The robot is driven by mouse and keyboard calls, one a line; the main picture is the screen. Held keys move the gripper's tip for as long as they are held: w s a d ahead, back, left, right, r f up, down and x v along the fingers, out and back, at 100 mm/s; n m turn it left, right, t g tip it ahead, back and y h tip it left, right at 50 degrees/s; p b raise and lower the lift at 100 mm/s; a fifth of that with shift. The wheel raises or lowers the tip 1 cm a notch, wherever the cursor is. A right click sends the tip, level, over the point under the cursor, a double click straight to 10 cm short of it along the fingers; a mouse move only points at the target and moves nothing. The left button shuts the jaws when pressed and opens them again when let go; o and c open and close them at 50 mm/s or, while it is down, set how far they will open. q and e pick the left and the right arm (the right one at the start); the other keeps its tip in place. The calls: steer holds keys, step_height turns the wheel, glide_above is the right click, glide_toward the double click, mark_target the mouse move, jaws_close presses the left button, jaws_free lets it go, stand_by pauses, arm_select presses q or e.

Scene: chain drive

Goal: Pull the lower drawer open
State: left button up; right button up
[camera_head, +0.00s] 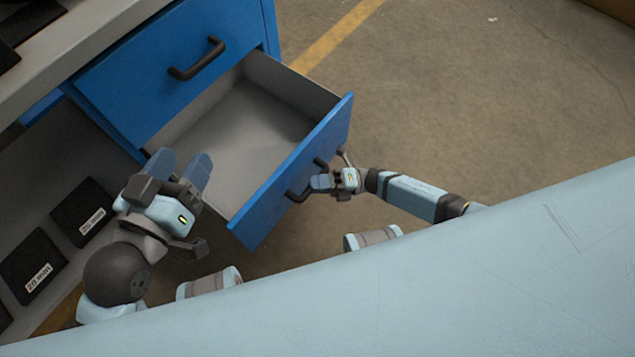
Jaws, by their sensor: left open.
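The lower drawer (276,187) stands well out of the blue cabinet. Its grey inside (237,122) is empty where I can see it. My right gripper (321,178) is at the black handle (296,195) on the drawer's blue front, overlapping it in the picture. The fingers are small there, and I cannot tell whether they close on the handle. My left gripper (183,168) is open, with its two blue-grey fingers apart and nothing seen between them. It appears over the drawer's left side, away from the handle.
The upper drawer (165,67) is shut, with its own black handle (196,60). Black boxes with "20 mm" labels (35,268) lie in an open compartment at the left. A grey worktop (82,45) lies above. The floor at the right is clear.

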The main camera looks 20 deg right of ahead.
steer(key=shift+o, duration=1.2)
steer(key=s+d+f+p, duration=0.1)
steer(key=s+d+f, duration=0.1)
steer(key=d, duration=1.1)
steer(key=shift+d, duration=0.25)
